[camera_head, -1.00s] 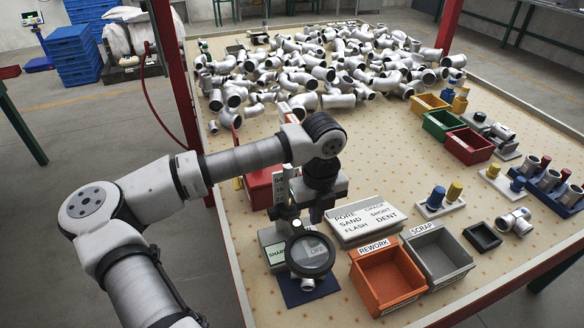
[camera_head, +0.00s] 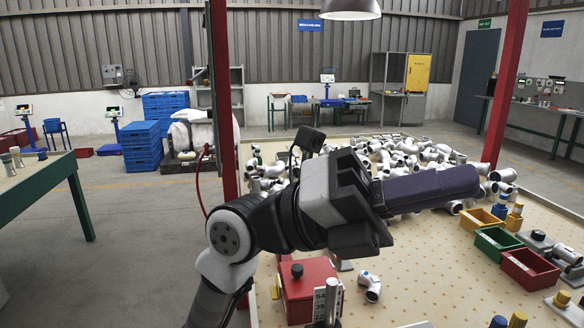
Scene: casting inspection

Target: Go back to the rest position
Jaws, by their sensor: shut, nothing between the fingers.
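My gripper (camera_head: 470,182) is shut and empty. Its dark purple end points to the right, level, in front of the casting pile as seen in the head view. The folded arm behind it rises from the bottom left. The gripper appears held above the table (camera_head: 420,265), apart from its surface. The pile of grey pipe castings (camera_head: 415,155) lies on the far half of the table, partly hidden by my arm.
A red box (camera_head: 305,285) and a loose casting (camera_head: 371,286) are below my arm. Yellow (camera_head: 484,222), green (camera_head: 499,242) and red (camera_head: 530,269) bins line the right. A red post (camera_head: 222,100) stands behind. A green bench (camera_head: 35,180) stands left.

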